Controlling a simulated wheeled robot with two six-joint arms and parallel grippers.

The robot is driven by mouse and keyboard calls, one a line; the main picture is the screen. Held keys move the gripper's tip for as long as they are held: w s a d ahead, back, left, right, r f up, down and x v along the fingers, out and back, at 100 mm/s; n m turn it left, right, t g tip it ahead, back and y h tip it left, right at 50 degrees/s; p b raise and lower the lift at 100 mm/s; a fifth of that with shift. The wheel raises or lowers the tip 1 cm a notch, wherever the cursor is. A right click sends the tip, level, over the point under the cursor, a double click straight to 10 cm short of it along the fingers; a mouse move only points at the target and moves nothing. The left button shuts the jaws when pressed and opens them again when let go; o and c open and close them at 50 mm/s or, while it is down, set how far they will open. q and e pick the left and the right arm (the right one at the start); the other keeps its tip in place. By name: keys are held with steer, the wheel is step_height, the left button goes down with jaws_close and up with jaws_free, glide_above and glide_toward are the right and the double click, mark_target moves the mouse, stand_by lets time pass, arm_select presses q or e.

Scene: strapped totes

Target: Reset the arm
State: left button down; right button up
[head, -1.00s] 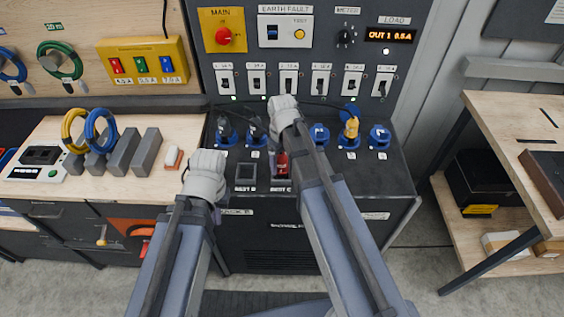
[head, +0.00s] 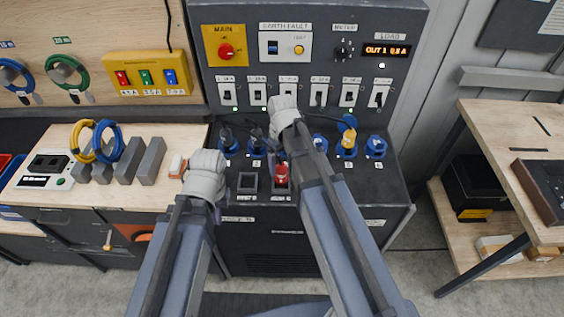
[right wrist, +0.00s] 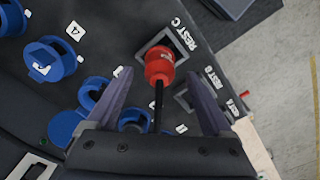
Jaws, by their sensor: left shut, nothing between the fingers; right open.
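The red plug (head: 282,172) stands in the REST C holder on the black panel's sloping shelf. It also shows in the right wrist view (right wrist: 160,67), its black cable running back between my right fingers. My right gripper (right wrist: 158,82) is open; its fingers lie either side of the plug and cable without visible contact. In the head view its wrist and arm hide most of it. My left gripper (head: 217,213) is shut and empty, mostly hidden under its pale wrist, left of the REST B holder (head: 247,183).
Blue sockets (head: 376,147) line the shelf, one with a yellow plug (head: 349,141). Above are breaker switches (head: 257,92) and a red MAIN knob (head: 226,51). A wooden bench (head: 120,190) stands left, a wooden table (head: 500,125) right. Grey floor lies between panel and table.

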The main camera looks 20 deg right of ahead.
step_height(320, 180, up, 2)
steer(key=shift+r+p, duration=0.25)
steer(key=shift+p, duration=0.5)
arm_select(q)
step_height(320, 180, up, 2)
steer(key=shift+r, duration=0.25)
arm_select(e)
steer(key=s+m, duration=0.6)
steer(key=s, duration=0.3)
arm_select(q)
step_height(320, 180, down, 7)
steer(key=b, duration=0.7)
arm_select(e)
steer(key=s+a+f+n+h, duration=0.1)
steer(key=s+a+f+n, duration=0.3)
steer(key=a+f, duration=0.3)
steer(key=s+a, duration=0.1)
steer(key=a, duration=0.2)
steer(key=shift+s+a, duration=0.15)
steer(key=shift+a, duration=0.1)
